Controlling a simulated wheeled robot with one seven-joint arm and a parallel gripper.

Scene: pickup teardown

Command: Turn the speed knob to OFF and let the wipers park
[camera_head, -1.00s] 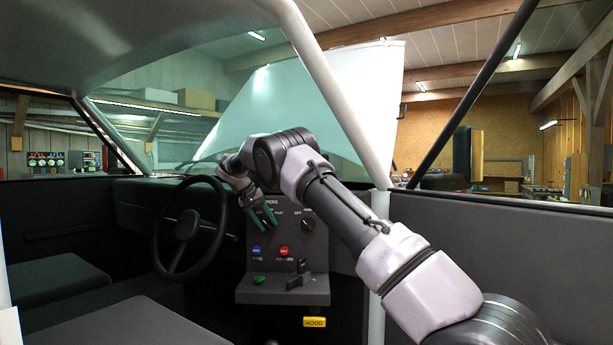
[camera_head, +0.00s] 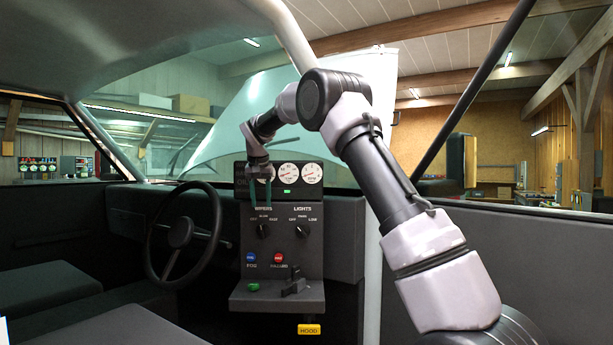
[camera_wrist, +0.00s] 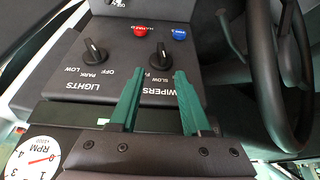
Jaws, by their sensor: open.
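The WIPERS knob (camera_head: 263,231) is a black dial at the left of the upright dash panel, with OFF, SLOW and FAST printed above it. It also shows in the wrist view (camera_wrist: 163,56), where the picture is upside down. I cannot tell surely which label it points at. My gripper (camera_head: 261,206) is open and empty, its green fingers pointing down above the knob. In the wrist view the fingertips (camera_wrist: 157,72) lie either side of the line to the knob, apart from it. A thin dark line on the windscreen (camera_head: 184,152) may be a wiper.
The LIGHTS knob (camera_head: 302,231) sits close right of the wiper knob. Blue (camera_head: 251,257) and red (camera_head: 279,257) buttons are below, over a ledge with a green piece (camera_head: 253,287) and black levers (camera_head: 294,286). The steering wheel (camera_head: 181,234) stands left. Round gauges (camera_head: 289,174) are above.

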